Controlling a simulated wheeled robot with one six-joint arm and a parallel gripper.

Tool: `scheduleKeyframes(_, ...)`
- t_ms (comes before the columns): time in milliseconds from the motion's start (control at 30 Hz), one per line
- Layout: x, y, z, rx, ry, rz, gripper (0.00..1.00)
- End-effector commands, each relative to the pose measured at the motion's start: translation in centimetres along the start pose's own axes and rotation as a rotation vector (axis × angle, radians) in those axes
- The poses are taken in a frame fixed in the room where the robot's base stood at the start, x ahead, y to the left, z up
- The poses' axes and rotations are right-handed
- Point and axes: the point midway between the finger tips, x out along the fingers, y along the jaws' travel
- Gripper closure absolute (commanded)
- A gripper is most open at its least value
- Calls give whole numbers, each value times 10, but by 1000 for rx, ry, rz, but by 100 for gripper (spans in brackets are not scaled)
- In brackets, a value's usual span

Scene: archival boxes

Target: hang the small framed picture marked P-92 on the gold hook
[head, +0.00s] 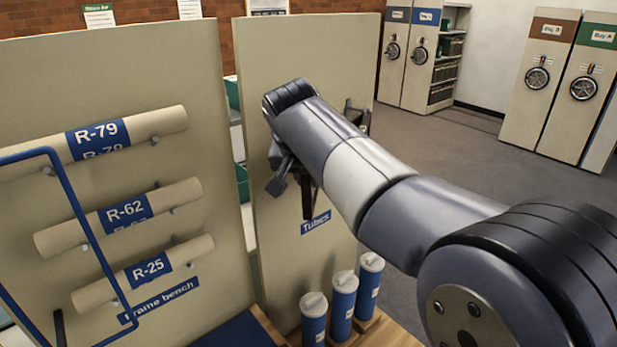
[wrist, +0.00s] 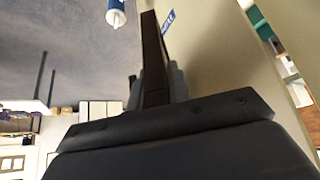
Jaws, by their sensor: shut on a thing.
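My gripper (wrist: 158,88) is shut on a dark brown flat thing (wrist: 152,50), seen nearly edge-on in the wrist view. It looks like the edge of a wooden picture frame. Its face and any P-92 mark are turned away. In the head view, a dark brown strip (head: 307,197) of it shows below my gripper (head: 283,182), in front of the beige panel labelled Tubes. My arm covers much of that panel. Whether the frame touches the panel I cannot tell. I can make out no gold hook in either view.
A left beige panel (head: 110,50) carries rolls R-79 (head: 160,122), R-62 (head: 178,194) and R-25 (head: 194,250). A blue bent rail (head: 78,205) stands before it. Blue tubes (head: 343,305) stand upright below the Tubes label (head: 315,222). Open floor (head: 460,150) lies at the right.

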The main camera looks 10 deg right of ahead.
Motion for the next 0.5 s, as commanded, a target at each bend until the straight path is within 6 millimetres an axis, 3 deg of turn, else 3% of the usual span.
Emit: scheduleKeyframes(500, 3, -8, -6, 0, 2, 0, 100)
